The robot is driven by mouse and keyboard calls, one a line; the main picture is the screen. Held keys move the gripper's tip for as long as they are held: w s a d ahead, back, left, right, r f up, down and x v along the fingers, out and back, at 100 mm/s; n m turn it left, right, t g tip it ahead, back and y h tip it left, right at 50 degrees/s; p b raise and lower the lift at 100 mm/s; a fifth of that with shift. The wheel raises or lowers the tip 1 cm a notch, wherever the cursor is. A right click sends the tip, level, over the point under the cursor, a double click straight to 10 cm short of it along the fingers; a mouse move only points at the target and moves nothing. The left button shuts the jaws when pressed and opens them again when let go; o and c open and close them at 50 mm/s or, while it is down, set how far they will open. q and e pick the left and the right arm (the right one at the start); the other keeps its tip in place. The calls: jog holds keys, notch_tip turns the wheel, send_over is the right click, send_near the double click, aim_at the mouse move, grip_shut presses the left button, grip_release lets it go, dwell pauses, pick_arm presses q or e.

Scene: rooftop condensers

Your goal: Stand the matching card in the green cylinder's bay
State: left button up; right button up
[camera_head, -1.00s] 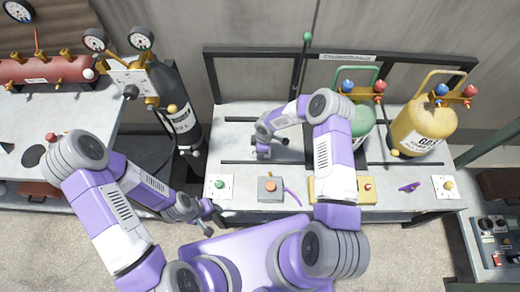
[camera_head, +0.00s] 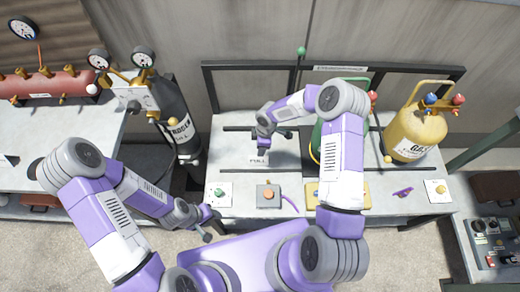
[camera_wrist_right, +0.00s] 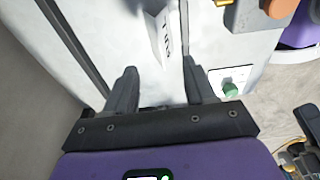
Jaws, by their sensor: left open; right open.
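A white card marked FULL (camera_head: 258,160) is on the rack's grey top, in the left bay; the right wrist view shows the card (camera_wrist_right: 165,35) standing at a slant just beyond the fingers. My right gripper (camera_head: 275,137) is open above it, apart from it; its spread fingers show in the right wrist view (camera_wrist_right: 161,88). The green cylinder (camera_head: 320,143) stands to the right, largely hidden by my right arm. My left gripper (camera_head: 211,230) is open and empty in front of the rack.
A yellow cylinder (camera_head: 410,138) stands right on the rack (camera_head: 232,120). A dark nitrogen cylinder (camera_head: 180,130) stands left of it. Along the front edge are a green-knob plate (camera_head: 219,194), an orange-button box (camera_head: 268,195) and a yellow-knob plate (camera_head: 437,191). A left bench carries a red manifold (camera_head: 45,85).

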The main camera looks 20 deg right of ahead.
jog(key=s+a+m+y, duration=0.1)
jog(key=s+a+m, duration=0.1)
jog(key=s+m, duration=0.2)
jog(key=s+a+f+m+y, duration=0.1)
jog(key=s+a+m, duration=0.2)
jog(key=s+m, duration=0.2)
jog(key=s+a+f+m+y, duration=0.1)
jog(key=s+m, duration=0.3)
jog(key=s, duration=0.5)
jog(key=shift+s+a+y, duration=0.2)
jog(key=shift+a+y, duration=0.1)
jog(key=shift+a, duration=0.45)
jog(key=s+m, duration=0.1)
jog(key=s+d+m, duration=0.1)
jog(key=m, duration=0.1)
jog(key=s+d+m, duration=0.1)
jog(key=s, duration=0.1)
jog(key=shift+m+h, duration=0.3)
jog(key=shift+h, duration=0.1)
jog(key=shift+a, duration=0.1)
jog(key=shift+r+p, duration=0.3)
